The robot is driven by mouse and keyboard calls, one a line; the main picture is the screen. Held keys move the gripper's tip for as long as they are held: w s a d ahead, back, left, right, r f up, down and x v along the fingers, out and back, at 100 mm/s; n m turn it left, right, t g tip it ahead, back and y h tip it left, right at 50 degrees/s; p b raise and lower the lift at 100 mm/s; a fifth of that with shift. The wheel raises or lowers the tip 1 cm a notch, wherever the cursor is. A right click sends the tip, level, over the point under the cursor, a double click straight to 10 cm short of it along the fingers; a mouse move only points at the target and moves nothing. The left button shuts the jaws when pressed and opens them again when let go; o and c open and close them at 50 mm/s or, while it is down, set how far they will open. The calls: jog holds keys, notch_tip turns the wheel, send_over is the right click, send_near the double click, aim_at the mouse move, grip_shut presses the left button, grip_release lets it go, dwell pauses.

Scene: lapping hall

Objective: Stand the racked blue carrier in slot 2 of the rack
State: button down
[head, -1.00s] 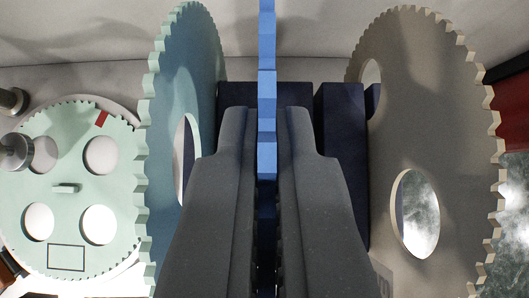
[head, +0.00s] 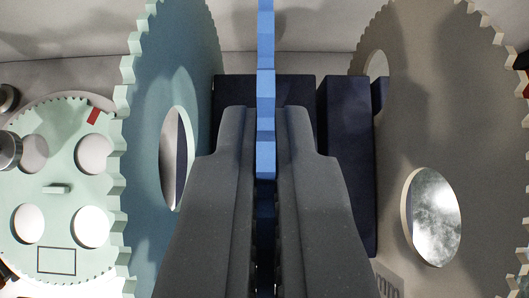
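The blue carrier (head: 265,95) is a thin toothed disc, seen edge-on as an upright blue strip in the middle of the view. My gripper (head: 265,150) has one dark finger on each side of the strip and is shut on it. The fingers hide most of the carrier's lower part. The rack (head: 350,160) shows as dark navy blocks behind and to the right of the fingers. Its slot numbers are not visible, and whether the carrier's lower edge sits in a slot is hidden.
A teal toothed carrier (head: 150,100) stands upright close on the left. A grey-beige one (head: 425,110) stands close on the right. A mint disc (head: 60,185) with round holes, a red mark and a small handle lies further left, beside metal knobs (head: 8,150).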

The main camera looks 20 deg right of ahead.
jog(key=shift+f+b, duration=1)
jog(key=shift+f, duration=1.15)
jog(key=c, duration=1.6)
grip_release()
jog(key=shift+o, duration=0.2)
jog(key=shift+s+r, duration=0.1)
jog(key=v, duration=1.3)
jog(key=shift+s+a+r, duration=0.1)
jog(key=shift+s+r, duration=0.05)
jog(key=shift+r, duration=0.05)
jog(key=s+d+r+n+t+y, duration=0.1)
jog(key=s+d+r+t, duration=0.1)
jog(key=r, duration=0.6)
jog(key=s+d+r+n+t+y, duration=0.1)
jog(key=s+d+r+t, duration=0.1)
jog(key=s+r, duration=0.3)
jog(key=s+d+r+n+t, duration=0.1)
jog(key=s+r, duration=0.3)
jog(key=r, duration=0.8)
jog(key=shift+d+r+n+t+y, duration=0.3)
jog(key=shift+d+r+t+y, duration=0.15)
jog(key=shift+t, duration=0.45)
